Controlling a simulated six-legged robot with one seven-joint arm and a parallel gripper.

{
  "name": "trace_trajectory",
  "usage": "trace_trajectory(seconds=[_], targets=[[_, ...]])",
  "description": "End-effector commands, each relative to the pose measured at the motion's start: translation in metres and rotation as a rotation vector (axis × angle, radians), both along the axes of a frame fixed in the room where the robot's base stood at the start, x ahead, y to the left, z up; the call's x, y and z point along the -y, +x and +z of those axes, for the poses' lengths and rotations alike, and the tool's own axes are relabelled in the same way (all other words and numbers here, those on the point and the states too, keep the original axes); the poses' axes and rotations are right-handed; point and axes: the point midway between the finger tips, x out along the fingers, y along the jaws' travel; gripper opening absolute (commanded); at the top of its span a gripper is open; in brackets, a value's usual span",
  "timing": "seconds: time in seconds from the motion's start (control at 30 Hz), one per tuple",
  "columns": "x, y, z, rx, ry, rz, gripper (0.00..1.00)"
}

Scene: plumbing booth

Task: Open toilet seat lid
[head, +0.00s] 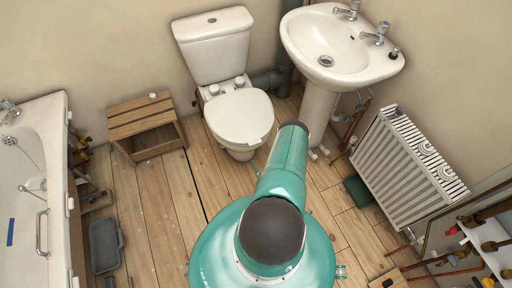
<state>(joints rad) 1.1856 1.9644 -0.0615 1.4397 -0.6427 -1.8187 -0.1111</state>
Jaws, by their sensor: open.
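The white toilet (241,152) stands against the back wall, a little left of the picture's middle. Its seat lid (238,116) lies flat and closed over the bowl, with two pale hinge blocks at its back edge. The cistern (213,45) rises behind it with a round button on top. My teal arm reaches from my body toward the right side of the toilet. The arm's upper end overlaps the floor just right of the lid.
A white basin (330,60) on a pedestal stands right of the toilet. A wooden crate (150,118) is to the left, beside a bathtub (35,190). A radiator (405,160) and pipes fill the right. A grey tray (104,246) lies on the floor. Boards before the toilet are clear.

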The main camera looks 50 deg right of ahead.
Motion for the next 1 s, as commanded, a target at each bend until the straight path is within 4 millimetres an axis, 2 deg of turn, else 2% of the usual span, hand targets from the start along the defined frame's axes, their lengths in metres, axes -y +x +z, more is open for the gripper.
trace_trajectory(seconds=[0.1, 0.4, 0.6, 0.87, 1.0], targets=[[0.012, 0.022, 0.001, 0.001, -0.002, 0.002, 0.85], [0.036, 0.068, 0.000, 0.001, 0.001, 0.005, 0.85], [0.043, 0.081, 0.000, -0.001, 0.002, 0.006, 0.85], [0.043, 0.082, 0.000, -0.001, 0.002, 0.005, 0.85], [0.043, 0.082, 0.000, -0.001, 0.002, 0.005, 0.58]])
